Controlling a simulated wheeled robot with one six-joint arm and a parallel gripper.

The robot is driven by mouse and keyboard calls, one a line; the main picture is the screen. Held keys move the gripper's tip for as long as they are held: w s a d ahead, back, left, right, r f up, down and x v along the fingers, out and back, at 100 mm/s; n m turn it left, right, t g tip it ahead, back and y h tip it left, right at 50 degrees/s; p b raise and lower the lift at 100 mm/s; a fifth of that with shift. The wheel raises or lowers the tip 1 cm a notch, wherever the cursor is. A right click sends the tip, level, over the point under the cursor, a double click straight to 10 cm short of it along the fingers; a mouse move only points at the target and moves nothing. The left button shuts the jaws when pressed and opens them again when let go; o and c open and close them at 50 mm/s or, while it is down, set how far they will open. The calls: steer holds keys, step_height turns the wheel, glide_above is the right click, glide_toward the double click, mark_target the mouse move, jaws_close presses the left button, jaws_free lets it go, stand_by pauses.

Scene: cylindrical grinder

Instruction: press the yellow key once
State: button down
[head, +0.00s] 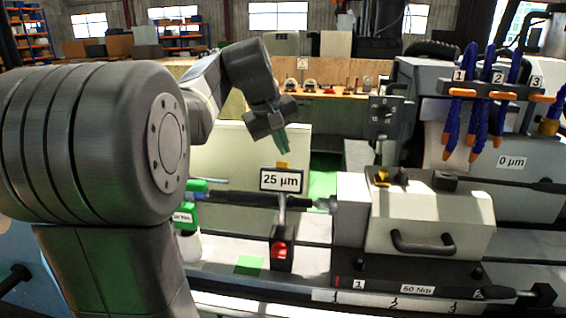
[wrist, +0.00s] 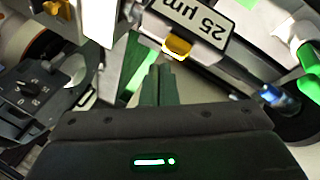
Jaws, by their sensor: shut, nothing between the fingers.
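A yellow key (head: 283,166) sits on top of the gauge with the "25 µm" display (head: 282,181). The key (wrist: 177,48) also shows in the wrist view, just beyond my fingertips and slightly to the right, beside the display (wrist: 205,25), which appears upside down there. My gripper (head: 285,148) is shut and empty. It points down from above, with its green-lit fingertips a little above the key in the head view. In the wrist view the closed fingers (wrist: 160,72) appear apart from the key.
A white block with a handle (head: 425,240) stands right of the gauge, with another yellow part (head: 382,178) on top. A dial box (head: 384,114) stands behind. Blue hoses with orange nozzles (head: 470,100) hang at the right.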

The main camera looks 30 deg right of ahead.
steer(key=shift+f, duration=0.1)
steer(key=shift+s+a+f, duration=0.1)
steer(key=shift+s+f, duration=0.05)
steer(key=shift+f, duration=0.15)
steer(key=shift+s+a+f+b, duration=0.1)
steer(key=shift+a+f+b, duration=0.05)
steer(key=shift+f+b, duration=0.25)
stand_by(0.9)
steer(key=shift+w+d+r+p, duration=0.15)
steer(key=shift+r+p, duration=0.3)
steer(key=shift+p, duration=0.1)
steer(key=shift+w+d+r+p, duration=0.1)
steer(key=shift+r+p, duration=0.3)
steer(key=shift+p, duration=0.1)
steer(key=r+p, duration=0.1)
steer(key=w+r+p, duration=0.1)
steer(key=r+p, duration=0.1)
steer(key=d+r+p, duration=0.1)
steer(key=p, duration=0.1)
steer(key=shift+w+d+r, duration=0.1)
steer(key=shift+w+r, duration=0.1)
steer(key=shift+r, duration=0.1)
steer(key=shift+f, duration=0.15)
stand_by(0.4)
